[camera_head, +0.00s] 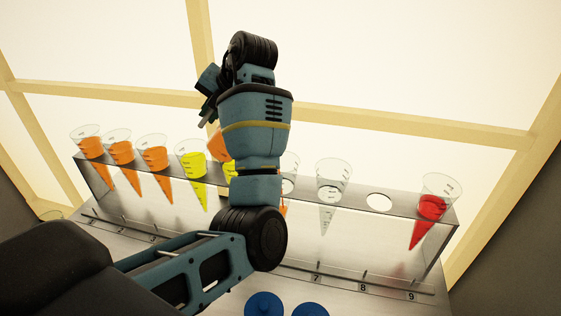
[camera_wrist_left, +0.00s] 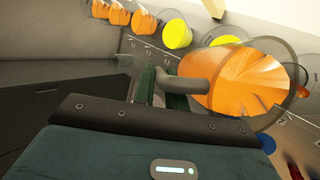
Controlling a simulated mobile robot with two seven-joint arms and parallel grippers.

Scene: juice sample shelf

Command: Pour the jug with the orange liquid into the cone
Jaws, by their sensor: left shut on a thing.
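The jug with orange liquid (camera_wrist_left: 240,80) is large in the left wrist view, tilted, its handle (camera_wrist_left: 188,86) between the green-padded fingers of my left gripper (camera_wrist_left: 165,90). My left gripper (camera_head: 208,103) is shut on this handle above the rack in the head view. There my arm hides most of the jug; an orange part (camera_head: 216,144) shows at its left edge. A clear cone (camera_head: 290,168) stands partly hidden just right of my arm, with a little orange (camera_head: 284,208) low in it. Whether liquid is flowing is hidden. My right gripper is out of view.
The rack (camera_head: 355,202) holds several orange cones (camera_head: 122,150) at left, yellow cones (camera_head: 192,165), an empty clear cone (camera_head: 328,190) and a red cone (camera_head: 430,207) at right. One hole (camera_head: 379,202) is empty. Blue round things (camera_head: 264,304) lie in front.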

